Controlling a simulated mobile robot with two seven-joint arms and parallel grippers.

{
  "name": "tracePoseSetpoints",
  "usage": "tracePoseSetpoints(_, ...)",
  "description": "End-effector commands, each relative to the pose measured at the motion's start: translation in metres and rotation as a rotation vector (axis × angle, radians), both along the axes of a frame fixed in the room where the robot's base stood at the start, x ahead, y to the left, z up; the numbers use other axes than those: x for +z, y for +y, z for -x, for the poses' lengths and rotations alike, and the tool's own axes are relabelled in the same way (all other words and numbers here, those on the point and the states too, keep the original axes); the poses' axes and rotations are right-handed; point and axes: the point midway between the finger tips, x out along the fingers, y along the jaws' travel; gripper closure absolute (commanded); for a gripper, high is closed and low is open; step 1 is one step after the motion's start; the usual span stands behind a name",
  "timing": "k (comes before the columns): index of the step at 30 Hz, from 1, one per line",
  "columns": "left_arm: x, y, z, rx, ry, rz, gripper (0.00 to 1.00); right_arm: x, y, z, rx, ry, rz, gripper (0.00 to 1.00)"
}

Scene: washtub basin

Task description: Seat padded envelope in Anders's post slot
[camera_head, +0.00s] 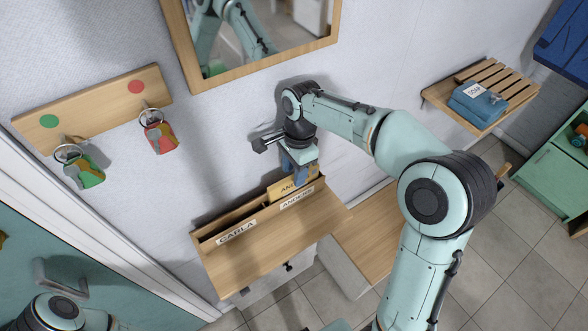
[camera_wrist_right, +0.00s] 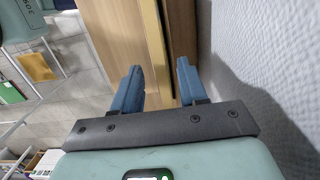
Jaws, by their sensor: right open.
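The padded envelope (camera_head: 283,188) is yellow-tan and marked "AN…". It stands in the right compartment of a wooden post rack (camera_head: 262,244), behind the label "ANDERS" (camera_head: 297,198); its lower part is hidden by the front board. My right gripper (camera_head: 300,165) is just above the envelope and hides part of its top. In the right wrist view the blue fingers of this gripper (camera_wrist_right: 158,85) are spread apart, and the envelope's thin yellow edge (camera_wrist_right: 158,50) shows beyond them. Of my left arm only a part shows at the lower left; its gripper is out of view.
The left compartment, labelled "CARLA" (camera_head: 236,233), looks empty. A mirror (camera_head: 262,62) hangs above, and a key board (camera_head: 92,104) with two key sets is at left. A wooden bench (camera_head: 372,238) stands below.

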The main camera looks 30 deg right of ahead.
Motion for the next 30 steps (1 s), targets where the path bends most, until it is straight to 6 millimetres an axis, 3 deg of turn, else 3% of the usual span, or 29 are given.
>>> tracePoseSetpoints(15, 0.026, 0.0, -0.026, 0.0, -0.029, 0.0, 0.57, 0.103, -0.009, -0.003, 0.0, -0.008, -0.001, 0.57)
tracePoseSetpoints(21, 0.03, 0.0, -0.03, 0.0, -0.033, 0.0, 0.57, 0.118, -0.011, -0.002, 0.001, -0.004, 0.0, 0.57)
tracePoseSetpoints(30, 0.029, 0.0, -0.029, -0.001, -0.033, 0.0, 0.57, 0.118, -0.011, -0.001, 0.0, -0.002, 0.0, 0.57)
